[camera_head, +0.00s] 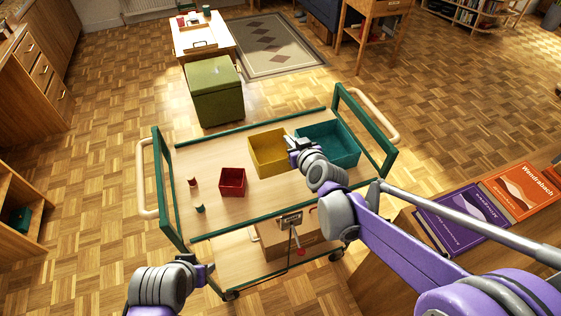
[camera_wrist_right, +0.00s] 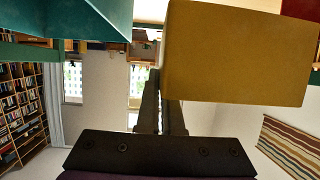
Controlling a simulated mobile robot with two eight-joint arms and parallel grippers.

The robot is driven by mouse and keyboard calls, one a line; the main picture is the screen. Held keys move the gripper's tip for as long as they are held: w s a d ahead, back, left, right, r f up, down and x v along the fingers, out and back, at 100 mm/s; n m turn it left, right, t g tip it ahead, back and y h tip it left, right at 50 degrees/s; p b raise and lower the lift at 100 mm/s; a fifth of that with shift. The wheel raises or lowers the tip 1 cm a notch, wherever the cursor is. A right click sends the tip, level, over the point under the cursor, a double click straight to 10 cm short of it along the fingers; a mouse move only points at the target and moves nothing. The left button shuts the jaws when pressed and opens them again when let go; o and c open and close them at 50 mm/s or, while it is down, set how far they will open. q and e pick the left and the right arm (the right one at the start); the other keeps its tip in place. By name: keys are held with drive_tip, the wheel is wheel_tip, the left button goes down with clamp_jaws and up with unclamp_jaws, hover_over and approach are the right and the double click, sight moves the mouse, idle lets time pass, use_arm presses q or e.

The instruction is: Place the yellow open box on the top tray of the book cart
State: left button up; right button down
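The yellow open box (camera_head: 268,153) is upright over the top tray (camera_head: 213,157) of the book cart, between the red box and the teal box. It appears to rest on the tray. My right gripper (camera_head: 296,150) is at the box's right wall. In the right wrist view, the fingers (camera_wrist_right: 160,100) stand close together at the edge of the yellow box (camera_wrist_right: 235,55), one outside it and one partly hidden behind its wall; they look closed on that wall. My left gripper (camera_head: 207,272) is low in front of the cart, apart from the box; its finger opening is unclear.
A teal box (camera_head: 335,150) stands right of the yellow one, close to my right gripper. A small red box (camera_head: 232,182) and small items are on the tray's left. Green end frames bound the cart. A cardboard box (camera_head: 285,240) is on the lower shelf. Books (camera_head: 465,218) lie at right.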

sight(272, 153)
drive_tip(key=shift+f+b, duration=0.5)
drive_tip(key=shift+f, duration=2.8)
drive_tip(key=shift+f, duration=0.1)
drive_tip(key=c, duration=1.5)
unclamp_jaws()
drive_tip(key=shift+f, duration=0.1)
drive_tip(key=o, duration=0.4)
